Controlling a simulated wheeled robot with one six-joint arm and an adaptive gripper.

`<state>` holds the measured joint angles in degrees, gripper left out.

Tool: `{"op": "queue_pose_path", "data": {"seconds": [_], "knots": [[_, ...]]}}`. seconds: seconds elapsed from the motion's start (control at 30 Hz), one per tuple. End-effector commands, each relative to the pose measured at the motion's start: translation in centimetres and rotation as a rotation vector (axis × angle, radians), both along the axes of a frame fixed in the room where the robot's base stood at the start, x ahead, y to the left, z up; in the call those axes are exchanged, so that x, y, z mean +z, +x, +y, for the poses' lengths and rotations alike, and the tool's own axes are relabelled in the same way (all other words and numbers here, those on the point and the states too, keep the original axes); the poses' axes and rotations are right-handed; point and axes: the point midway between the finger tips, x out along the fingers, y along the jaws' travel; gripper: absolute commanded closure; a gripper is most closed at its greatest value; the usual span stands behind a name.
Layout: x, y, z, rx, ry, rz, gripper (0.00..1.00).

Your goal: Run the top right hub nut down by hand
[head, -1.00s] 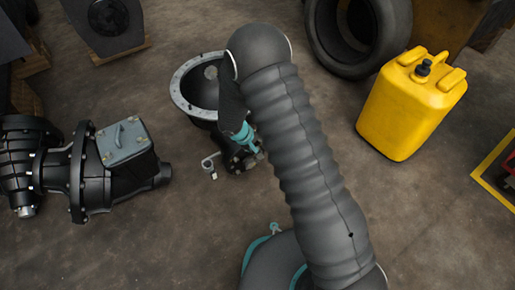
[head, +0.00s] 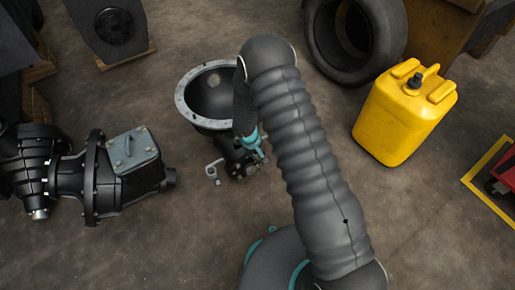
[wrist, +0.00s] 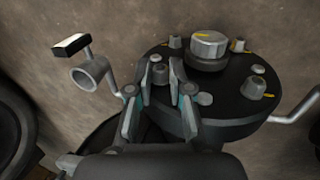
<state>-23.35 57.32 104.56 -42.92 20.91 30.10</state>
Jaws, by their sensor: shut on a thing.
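In the wrist view the hub (wrist: 232,97) is a dark round plate with a large pale centre nut (wrist: 208,48) and several smaller nuts around its rim. My gripper (wrist: 161,70) is shut on one small hub nut (wrist: 160,72) at the rim's left side in this picture. The fingertips stand on either side of it and partly hide it. How far down its stud the nut sits cannot be told. In the head view my gripper (head: 258,153) is small and partly hidden by my arm, beside the dark lower part of a flanged housing (head: 190,108).
A pale bracket with a ring (wrist: 88,74) sticks out left of the hub in the wrist view, and a bent rod (wrist: 298,108) to its right. A gearbox (head: 128,165) lies left in the head view. A yellow canister (head: 405,115) and a tyre (head: 355,40) stand right.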

Motion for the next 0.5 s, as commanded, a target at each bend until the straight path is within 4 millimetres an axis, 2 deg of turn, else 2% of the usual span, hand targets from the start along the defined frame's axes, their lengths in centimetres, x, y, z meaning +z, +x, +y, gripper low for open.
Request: {"op": "queue_pose_path", "data": {"seconds": [0.03,0.33,0.5], "knots": [[1.14,0.31,-0.3,-0.007,0.007,0.006,1.0],[1.14,0.33,-0.14,-0.004,0.078,0.047,1.0],[0.49,0.27,-0.02,-0.003,0.116,0.077,1.0]]}}
